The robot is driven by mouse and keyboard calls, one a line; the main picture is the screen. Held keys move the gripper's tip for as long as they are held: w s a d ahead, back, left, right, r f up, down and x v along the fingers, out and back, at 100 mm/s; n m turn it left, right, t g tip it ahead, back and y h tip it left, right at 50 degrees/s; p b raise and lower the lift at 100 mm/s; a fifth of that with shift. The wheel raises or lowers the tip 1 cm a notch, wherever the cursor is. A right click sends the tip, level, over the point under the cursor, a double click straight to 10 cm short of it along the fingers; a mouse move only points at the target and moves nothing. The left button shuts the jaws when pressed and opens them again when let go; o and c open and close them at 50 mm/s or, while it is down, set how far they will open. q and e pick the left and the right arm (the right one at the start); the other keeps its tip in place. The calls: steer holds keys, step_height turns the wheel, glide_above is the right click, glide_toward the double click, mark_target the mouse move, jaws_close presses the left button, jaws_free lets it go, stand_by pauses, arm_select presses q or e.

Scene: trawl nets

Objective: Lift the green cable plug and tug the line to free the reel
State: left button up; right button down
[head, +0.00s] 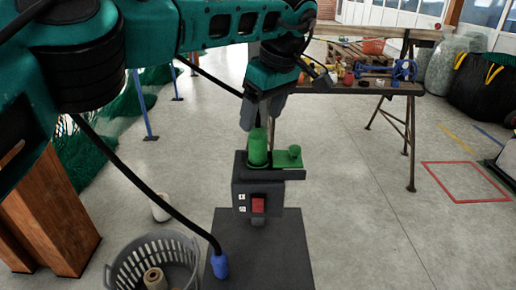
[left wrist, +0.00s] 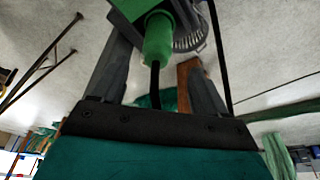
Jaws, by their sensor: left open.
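The green cable plug (head: 258,150) stands upright on top of a dark box (head: 246,192) with a red switch (head: 258,204). My left gripper (head: 262,117) is open just above it, pointing down. In the left wrist view the plug (left wrist: 158,38) sits between the two spread fingers (left wrist: 157,60), with a gap on both sides. A black cable (left wrist: 155,80) runs from the plug toward my palm. I cannot pick out the reel with certainty. My right gripper is not in view.
A green cap (head: 295,156) sits beside the plug. A grey basket (head: 182,246) holding a spool (head: 154,279) is at lower left.

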mark_target(256, 144)
arm_select(q)
steer(key=x, duration=0.9)
steer(key=shift+d+f, duration=0.15)
steer(key=shift+d, duration=0.1)
steer(key=shift+c, duration=0.2)
jaws_close()
